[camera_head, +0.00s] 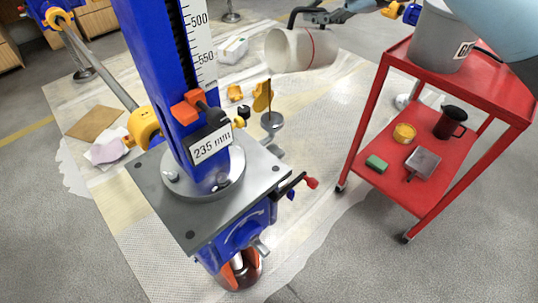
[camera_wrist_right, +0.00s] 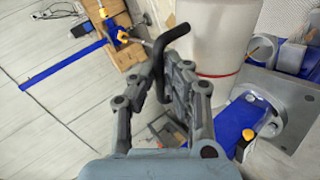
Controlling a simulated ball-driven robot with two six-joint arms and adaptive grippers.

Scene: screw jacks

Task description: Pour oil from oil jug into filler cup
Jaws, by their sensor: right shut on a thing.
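The oil jug (camera_head: 308,48) is a cream cylinder with a thin red line. It is tipped on its side, mouth to the left, in the head view. My right gripper (camera_head: 322,15) is shut on its black handle (camera_head: 298,13). The right wrist view shows the jug (camera_wrist_right: 218,40) beside the fingers, with the handle (camera_wrist_right: 159,65) between them. The small grey filler cup (camera_head: 272,123) is on the jack, below the jug's mouth, with a yellow flap (camera_head: 262,95) above it. A thin dark line, perhaps oil, runs down to the cup. My left gripper is out of view.
The blue jack column (camera_head: 165,75) with a 235 mm label (camera_head: 211,146) rises from a grey plate (camera_head: 185,215). Pale sheeting covers the floor.

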